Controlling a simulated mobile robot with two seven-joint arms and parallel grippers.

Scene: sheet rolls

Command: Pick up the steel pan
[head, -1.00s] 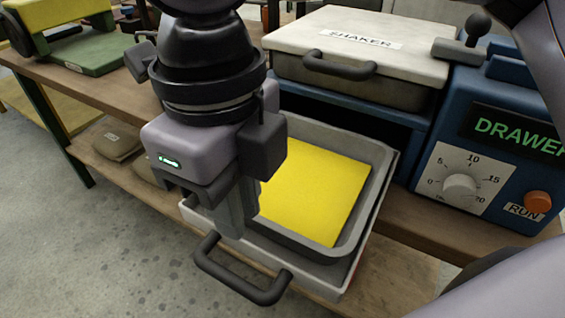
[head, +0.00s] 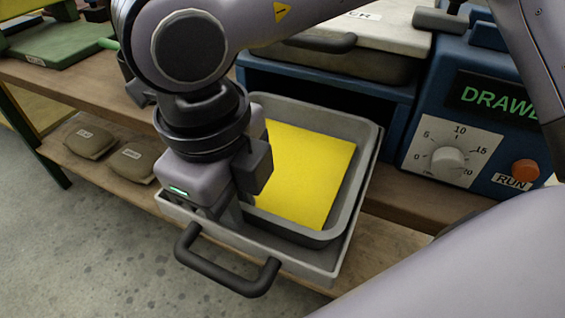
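The steel pan (head: 318,238) is a grey, shallow, rounded rectangular pan. It sits in a pulled-out light grey drawer (head: 300,263) with a dark handle (head: 228,276). A flat yellow sheet (head: 308,175) lies in the pan. My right gripper (head: 232,216) points down at the pan's left front side in the head view. Its body hides that part of the rim, and its fingertips are mostly hidden, so I cannot tell whether they touch or straddle the pan wall. My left gripper is out of view.
A blue machine with a dial (head: 448,161) and orange button (head: 525,172) stands to the right. The shaker (head: 360,65) is behind the drawer. Two brown bags (head: 90,141) lie on the lower shelf at left. Bare floor (head: 80,240) shows at front left.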

